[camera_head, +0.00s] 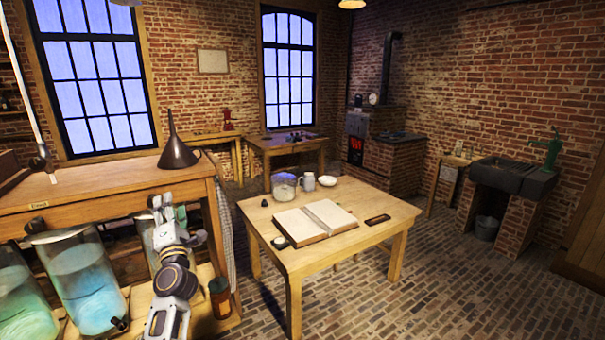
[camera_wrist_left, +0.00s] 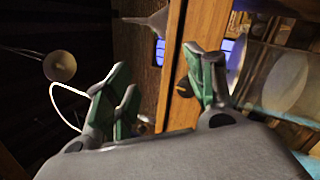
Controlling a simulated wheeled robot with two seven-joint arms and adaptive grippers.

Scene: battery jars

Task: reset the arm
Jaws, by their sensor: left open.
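My left arm reaches up from the bottom of the head view, in front of the wooden workbench (camera_head: 100,190). Its gripper (camera_head: 163,204) is near the bench's front edge, above the lower shelf. In the left wrist view, the green-padded fingers (camera_wrist_left: 160,88) stand wide apart with nothing between them. Large glass jars of bluish liquid (camera_head: 78,285) and greenish liquid (camera_head: 22,305) stand at the lower left. Another jar (camera_head: 147,232) is partly hidden behind my gripper. My right gripper is not in view.
A dark funnel (camera_head: 176,152) stands on the bench. A brown bottle (camera_head: 220,297) is on the lower shelf. The table (camera_head: 350,237) to the right bears an open book (camera_head: 315,220), a glass jar (camera_head: 284,186) and a white bowl (camera_head: 328,181). The brick floor (camera_head: 470,290) at right is clear.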

